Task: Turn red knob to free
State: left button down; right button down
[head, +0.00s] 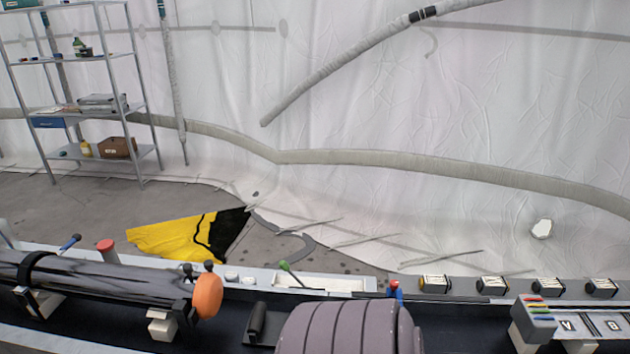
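A red-topped knob (107,247) stands upright at the left, behind a long dark cylinder (95,277). A larger orange-red rounded piece (207,295) sits at the right end of that cylinder. A small red and blue piece (394,289) shows near the middle. I cannot tell for sure which of these is the task's red knob, nor read its setting. Neither of my grippers is in view.
A grey ribbed rounded body (345,330) fills the bottom middle. A green-tipped lever (290,270) stands mid-ledge. A yellow and black cloth (180,236) lies on the floor. A metal shelf (135,90) stands far left.

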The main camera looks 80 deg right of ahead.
aim_at(394, 284)
jog(key=z, duration=3.05)
